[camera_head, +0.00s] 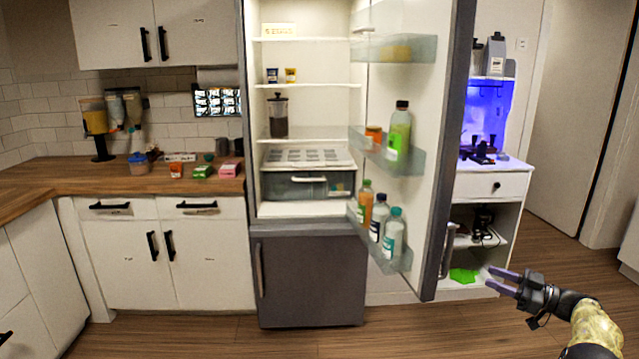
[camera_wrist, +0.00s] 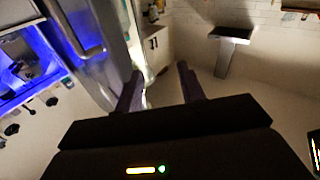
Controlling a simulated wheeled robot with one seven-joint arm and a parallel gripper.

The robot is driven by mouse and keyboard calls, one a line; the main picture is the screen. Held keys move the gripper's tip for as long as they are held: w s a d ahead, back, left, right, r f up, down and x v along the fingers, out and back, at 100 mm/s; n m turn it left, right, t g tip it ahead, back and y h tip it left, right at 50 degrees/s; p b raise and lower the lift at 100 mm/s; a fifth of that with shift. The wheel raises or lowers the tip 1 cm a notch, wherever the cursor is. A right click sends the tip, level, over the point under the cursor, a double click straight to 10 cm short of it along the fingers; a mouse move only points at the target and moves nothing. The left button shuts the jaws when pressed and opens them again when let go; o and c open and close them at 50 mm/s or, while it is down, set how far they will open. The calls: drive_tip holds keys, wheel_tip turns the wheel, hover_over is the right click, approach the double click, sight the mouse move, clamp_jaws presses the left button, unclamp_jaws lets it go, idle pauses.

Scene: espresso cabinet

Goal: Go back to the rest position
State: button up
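My gripper (camera_head: 496,279) is at the lower right of the head view, in front of the white espresso cabinet (camera_head: 494,187) and right of the open fridge door (camera_head: 451,150). Its two fingers are apart and nothing shows between them. In the wrist view my gripper (camera_wrist: 158,82) also has its fingers spread and empty. The blue-lit nook of the cabinet (camera_wrist: 30,62) shows at the left of the wrist view.
The fridge (camera_head: 305,275) stands open, with several bottles in its door shelves. A wooden counter (camera_head: 110,178) with dispensers and small boxes is at the left. A green item (camera_head: 463,275) lies on the cabinet's bottom shelf. The wooden floor (camera_head: 560,245) at right is clear.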

drive_tip(key=w+a+r+m+t+h, duration=0.6)
drive_tip(key=w+a+r+m+h, duration=0.3)
drive_tip(key=w+a+h, duration=0.4)
drive_tip(key=s+a+f+m+g+h, duration=0.1)
drive_tip(key=s+a+f+g, duration=0.45)
drive_tip(key=s, duration=0.95)
drive_tip(key=s+a+f+m+g+h, duration=0.1)
drive_tip(key=s+a+f+g, duration=0.5)
drive_tip(key=s, duration=0.8)
drive_tip(key=s+a+f+m+g+h, duration=0.1)
drive_tip(key=s+a+f+g, duration=0.45)
drive_tip(key=s, duration=0.95)
wheel_tip(320, 180, up, 20)
drive_tip(key=a+t+p, duration=0.1)
drive_tip(key=t+p, duration=0.1)
drive_tip(key=p, duration=1.5)
drive_tip(key=shift+a+f+t+p, duration=0.15)
drive_tip(key=shift+a+t+p, duration=0.2)
drive_tip(key=shift+t+p, duration=0.05)
